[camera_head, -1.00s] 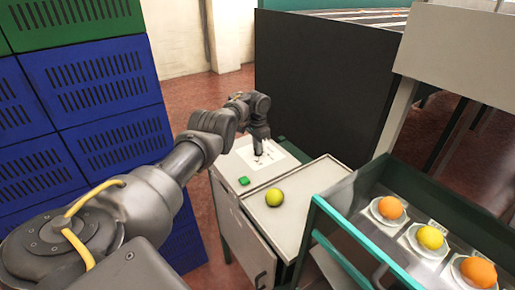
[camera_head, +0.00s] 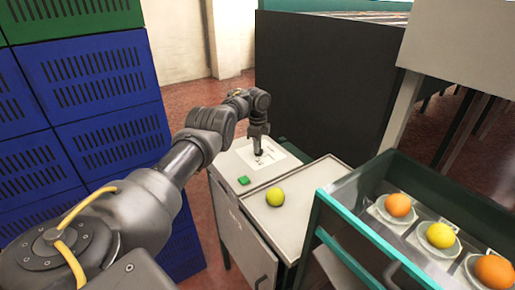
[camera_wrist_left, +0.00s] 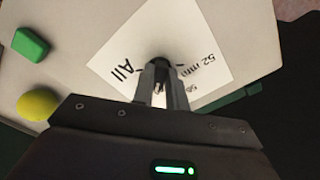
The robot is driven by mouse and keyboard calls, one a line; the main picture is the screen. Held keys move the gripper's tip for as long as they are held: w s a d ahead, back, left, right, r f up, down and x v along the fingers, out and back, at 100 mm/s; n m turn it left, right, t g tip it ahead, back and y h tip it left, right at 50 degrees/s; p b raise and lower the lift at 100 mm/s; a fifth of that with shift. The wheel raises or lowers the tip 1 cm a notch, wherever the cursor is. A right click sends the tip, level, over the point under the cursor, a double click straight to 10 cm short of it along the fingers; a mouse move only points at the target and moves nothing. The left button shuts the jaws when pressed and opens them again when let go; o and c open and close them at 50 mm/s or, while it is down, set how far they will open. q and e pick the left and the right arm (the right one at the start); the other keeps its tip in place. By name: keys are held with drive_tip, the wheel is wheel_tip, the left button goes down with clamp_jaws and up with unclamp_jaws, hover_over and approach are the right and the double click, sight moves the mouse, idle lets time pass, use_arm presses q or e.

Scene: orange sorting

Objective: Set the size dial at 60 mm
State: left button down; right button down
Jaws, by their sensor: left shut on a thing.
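The size dial's dark round knob (camera_wrist_left: 158,64) shows in the left wrist view on a white label sheet (camera_wrist_left: 207,38). The sheet reads "All" to the left and "52 mm" to the right, with a smaller, partly covered marking below. In the head view the sheet (camera_head: 279,158) lies on the far part of a grey cabinet top. My left gripper (camera_head: 259,151) points down onto the dial. It is shut on the knob, and its fingers (camera_wrist_left: 162,82) hide part of it. I cannot read a pointer or the 60 mm mark. My right gripper is not in view.
A teal-edged tray unit (camera_head: 352,231) with fruits on plates stands right. Blue crates (camera_head: 110,142) are stacked left. A dark panel (camera_head: 325,90) stands behind.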

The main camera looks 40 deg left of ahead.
use_arm(q)
drive_tip(key=shift+m, duration=0.6)
drive_tip(key=shift+r+m+b, duration=0.1)
drive_tip(key=shift+m+b, duration=0.2)
drive_tip(key=c, duration=1.4)
unclamp_jaws()
drive_tip(key=shift+a, duration=0.1)
wheel_tip(320, 180, up, 11)
drive_tip(key=b, duration=0.2)
drive_tip(key=shift+f, duration=0.2)
